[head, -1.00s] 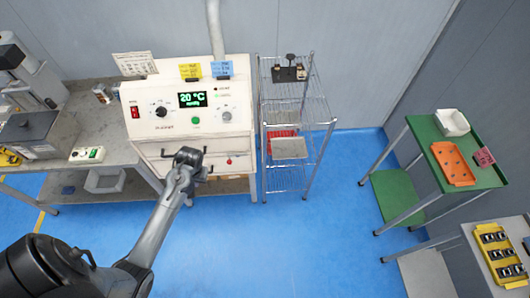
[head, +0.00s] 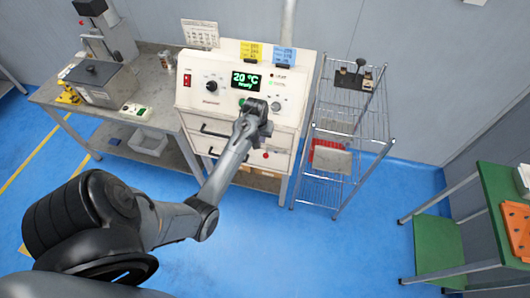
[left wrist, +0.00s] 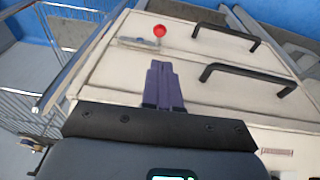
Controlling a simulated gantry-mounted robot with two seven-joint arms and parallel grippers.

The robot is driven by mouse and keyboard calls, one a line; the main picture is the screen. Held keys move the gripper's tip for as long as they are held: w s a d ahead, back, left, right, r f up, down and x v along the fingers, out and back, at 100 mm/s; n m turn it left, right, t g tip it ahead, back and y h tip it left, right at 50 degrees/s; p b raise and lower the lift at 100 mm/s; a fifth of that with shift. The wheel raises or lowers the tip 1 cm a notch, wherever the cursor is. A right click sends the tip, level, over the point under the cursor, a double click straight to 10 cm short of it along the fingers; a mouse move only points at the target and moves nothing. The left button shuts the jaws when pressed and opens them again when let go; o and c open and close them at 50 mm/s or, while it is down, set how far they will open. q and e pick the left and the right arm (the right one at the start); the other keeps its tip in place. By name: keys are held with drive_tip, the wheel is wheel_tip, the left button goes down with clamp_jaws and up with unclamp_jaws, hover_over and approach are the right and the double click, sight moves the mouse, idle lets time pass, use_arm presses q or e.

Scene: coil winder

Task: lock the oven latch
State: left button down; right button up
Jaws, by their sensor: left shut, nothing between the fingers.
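The oven (head: 200,113) is a white cabinet with a green "20 °C" display. In the left wrist view, its latch (left wrist: 138,44) is a small metal piece with a red ball knob (left wrist: 159,31) on the front face. In the head view the red knob (head: 266,155) shows just below my left gripper (head: 256,112). The gripper covers part of the oven's lower right panel. Its purple-grey fingers (left wrist: 160,66) are together and empty in the left wrist view, pointing towards the latch, with the knob beyond the tips and apart from them. My right gripper is not in view.
Two black bar handles (left wrist: 245,72) stick out from the oven front beside the latch. A wire rack (head: 345,130) stands close on the oven's right. A workbench (head: 165,95) adjoins its left. Blue floor (head: 270,245) in front is free.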

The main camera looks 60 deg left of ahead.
sight(266, 155)
use_arm(q)
drive_tip(key=f, duration=0.4)
drive_tip(key=w+a+f+b, duration=0.1)
drive_tip(key=f, duration=0.4)
drive_tip(key=w+f+b, duration=0.1)
drive_tip(key=f, duration=0.3)
drive_tip(key=shift+w+a+f, duration=0.15)
drive_tip(key=shift+a+f, duration=0.1)
drive_tip(key=shift+f, duration=0.1)
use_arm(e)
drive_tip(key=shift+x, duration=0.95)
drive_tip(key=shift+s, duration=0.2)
